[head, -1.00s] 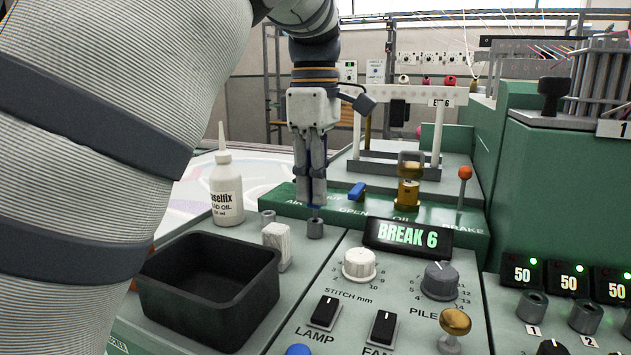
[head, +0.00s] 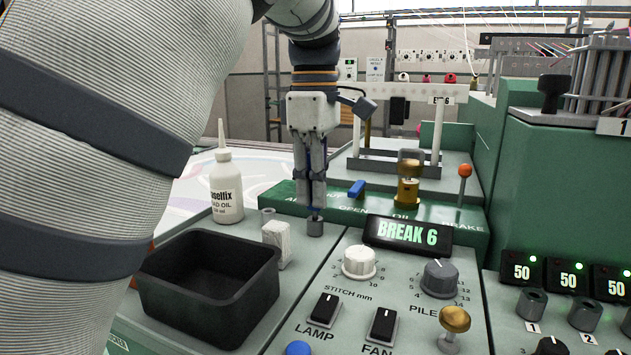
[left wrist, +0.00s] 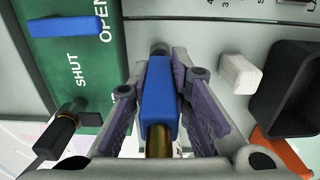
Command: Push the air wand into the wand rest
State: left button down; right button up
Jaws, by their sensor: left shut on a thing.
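My left gripper (head: 312,203) points straight down and is shut on the air wand. The wand's blue body and brass end (left wrist: 158,95) show between the fingers in the left wrist view. In the head view only thin strips of blue show between the fingers. The wand rest, a short grey cylinder (head: 315,228), stands on the green-grey panel directly below the fingertips. The wand's lower end meets the top of the rest; how deep it sits inside is hidden. My right gripper is not in view.
A black open bin (head: 163,292), a white block (head: 283,242) and a white oil bottle (head: 227,190) stand to the left. A blue lever (head: 356,188) is close on the right. The BREAK 6 display (head: 407,234) and several knobs and switches lie to the right and in front.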

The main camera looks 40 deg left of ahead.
pick_arm(q)
jog(key=shift+f, duration=0.65)
jog(key=c, duration=1.4)
grip_release()
notch_tip(320, 180, up, 12)
jog(key=shift+f, duration=0.1)
jog(key=shift+s, duration=0.1)
